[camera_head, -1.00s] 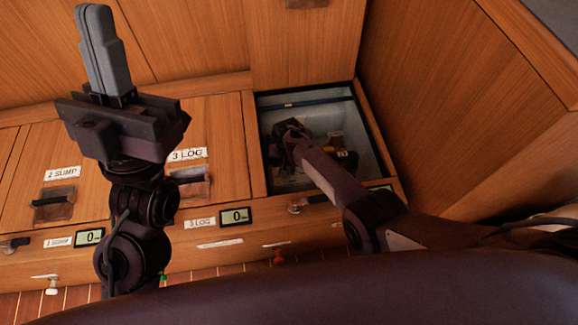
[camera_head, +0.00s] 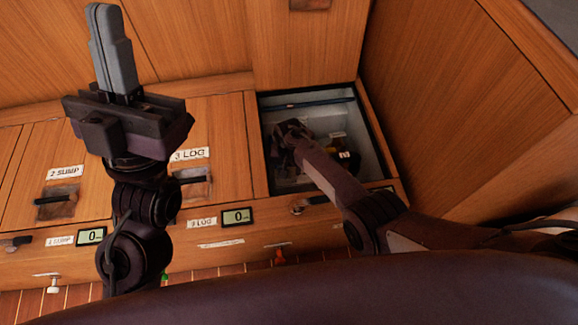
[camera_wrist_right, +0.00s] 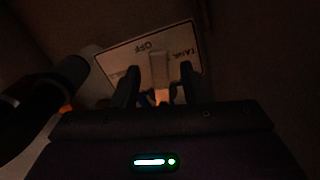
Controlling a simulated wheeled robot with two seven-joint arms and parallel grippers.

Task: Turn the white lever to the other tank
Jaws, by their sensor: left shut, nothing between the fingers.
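In the right wrist view a pale plate (camera_wrist_right: 122,62) with printed words, one reading OFF, lies in dim light. A whitish bar, seemingly the white lever (camera_wrist_right: 159,68), stands over it between the fingers of my right gripper (camera_wrist_right: 160,86). The fingers are spread, with dark gaps beside the bar; whether either touches it I cannot tell. In the head view my right arm reaches into the open compartment (camera_head: 358,110), and its gripper is hard to make out there. My left gripper (camera_head: 112,48) is shut and empty, pointing up above the cabinet front, away from the compartment.
A dark round pipe-like shape (camera_wrist_right: 68,72) lies left of the plate. Closed lids labelled SUMP (camera_head: 66,172) and LOG (camera_head: 190,154) lie left. Small displays (camera_head: 237,217) and pull knobs line the front.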

